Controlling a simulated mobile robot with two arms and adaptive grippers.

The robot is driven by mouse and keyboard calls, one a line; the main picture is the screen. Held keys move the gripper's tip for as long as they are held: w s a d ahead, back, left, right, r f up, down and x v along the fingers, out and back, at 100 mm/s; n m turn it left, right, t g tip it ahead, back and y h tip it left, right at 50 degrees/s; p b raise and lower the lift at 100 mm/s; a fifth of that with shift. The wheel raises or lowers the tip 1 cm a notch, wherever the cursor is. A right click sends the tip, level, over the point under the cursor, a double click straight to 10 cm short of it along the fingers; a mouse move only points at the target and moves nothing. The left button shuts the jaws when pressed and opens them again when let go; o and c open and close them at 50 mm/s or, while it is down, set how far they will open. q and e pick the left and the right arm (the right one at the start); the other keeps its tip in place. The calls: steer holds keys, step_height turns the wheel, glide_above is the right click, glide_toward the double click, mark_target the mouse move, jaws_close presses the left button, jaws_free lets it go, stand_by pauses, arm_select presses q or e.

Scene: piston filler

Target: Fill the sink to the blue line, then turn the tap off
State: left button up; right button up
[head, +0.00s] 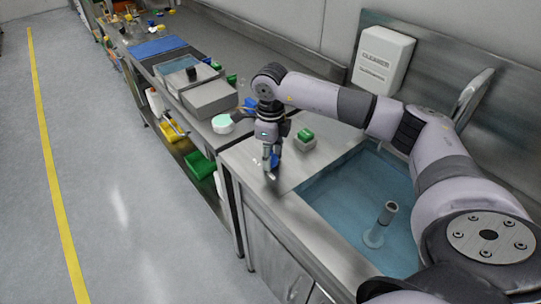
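The sink (318,191) is at the right, set in a steel counter. Blue-tinted water appears to fill its basin, and a grey upright tube (387,213) stands in it. I cannot make out a blue line on the wall. A curved metal piece (472,96), perhaps the tap's spout, rises behind my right arm, which hides its lower part. My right gripper (271,167) points down over the counter left of the sink. My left gripper is out of view.
A white cleaner dispenser (383,60) hangs on the back wall. A green-topped block (305,138) stands just right of my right gripper. Grey boxes (210,98) and a round whitish-green item (222,124) stand farther left. The floor at left is clear.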

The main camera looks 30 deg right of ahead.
steer(key=o, duration=0.4)
steer(key=shift+r, duration=0.1)
step_height(320, 180, up, 12)
steer(key=shift+f, duration=0.1)
stand_by(0.4)
stand_by(0.4)
